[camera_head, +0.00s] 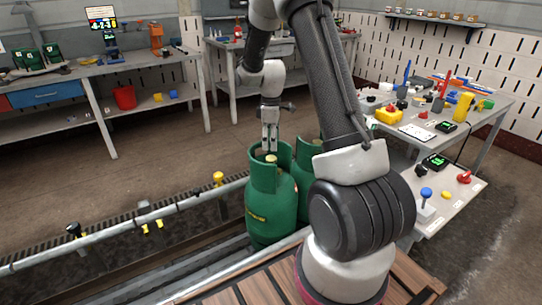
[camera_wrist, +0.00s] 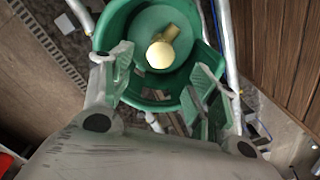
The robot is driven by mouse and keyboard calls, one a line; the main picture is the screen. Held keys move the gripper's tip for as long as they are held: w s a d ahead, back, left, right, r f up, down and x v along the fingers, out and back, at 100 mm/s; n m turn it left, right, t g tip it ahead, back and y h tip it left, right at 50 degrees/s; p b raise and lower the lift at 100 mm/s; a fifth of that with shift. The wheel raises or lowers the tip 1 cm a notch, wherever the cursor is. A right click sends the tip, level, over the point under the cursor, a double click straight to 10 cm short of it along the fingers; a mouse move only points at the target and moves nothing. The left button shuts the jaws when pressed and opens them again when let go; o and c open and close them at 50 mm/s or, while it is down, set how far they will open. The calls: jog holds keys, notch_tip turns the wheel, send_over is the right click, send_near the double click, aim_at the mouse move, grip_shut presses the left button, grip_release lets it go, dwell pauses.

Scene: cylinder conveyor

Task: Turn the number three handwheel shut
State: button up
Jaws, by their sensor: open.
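A green gas cylinder (camera_head: 268,215) stands upright on the conveyor, with an open green collar round its top. A pale brass valve knob (camera_wrist: 163,50) sits inside the collar, and it also shows in the head view (camera_head: 271,158). My gripper (camera_head: 270,146) points down over this cylinder, its fingers spread and empty. In the wrist view the fingers of my gripper (camera_wrist: 160,76) lie on either side of the near part of the collar; the brass knob is beyond them, not held. A second green cylinder (camera_head: 308,160) stands behind to the right, partly hidden by my arm. I see no number three.
The conveyor rail (camera_head: 120,224) runs to the left, with a yellow knob (camera_head: 218,177) and a black knob (camera_head: 74,230) along it. A cluttered workbench (camera_head: 475,125) stands to the right. Another bench (camera_head: 90,72) stands at the back left, with open floor before it.

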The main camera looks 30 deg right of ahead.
aim_at(271, 158)
notch_tip(271, 158, down, 7)
jog(key=shift+r, duration=0.1)
dwell(0.3)
jog(key=c, duration=1)
